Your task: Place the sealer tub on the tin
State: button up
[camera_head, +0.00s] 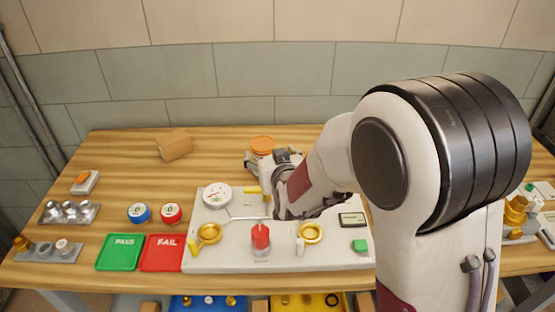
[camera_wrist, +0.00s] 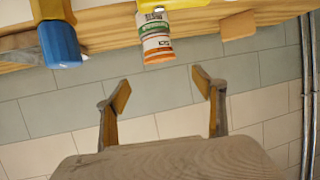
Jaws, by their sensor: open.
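The sealer tub (camera_wrist: 156,38), white with a green and orange label and an orange end, shows at the top of the wrist view, where the picture looks inverted. Its round orange lid (camera_head: 262,143) shows at the back of the bench in the head view, just behind my gripper (camera_head: 258,163). In the wrist view my gripper (camera_wrist: 160,92) has its two fingers spread, with only wall between them. The tub is apart from the fingertips, above them in that picture. I cannot make out the tin for certain; my arm hides part of the bench.
A brown block (camera_head: 174,145) lies back left on the bench. A white panel (camera_head: 215,262) with a gauge and fittings sits in front. Green (camera_head: 120,258) and red (camera_head: 162,259) trays lie front left.

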jog(key=s+d+r+g+h, duration=0.1)
jog(key=s+d+r+g, duration=0.1)
jog(key=s+d+r, duration=0.45)
jog(key=s+d+r+g, duration=0.1)
jog(key=s+d+g, duration=0.15)
jog(key=s, duration=0.65)
jog(key=s+d+m+g, duration=0.1)
jog(key=s+d, duration=0.3)
jog(key=s, duration=0.7)
jog(key=s+d+m+g+h, duration=0.1)
jog(key=s+d+g, duration=0.1)
jog(key=s, duration=0.9)
jog(key=shift+s+d+f+h, duration=0.2)
jog(key=shift+d+h, duration=0.1)
jog(key=shift+d, duration=0.6)
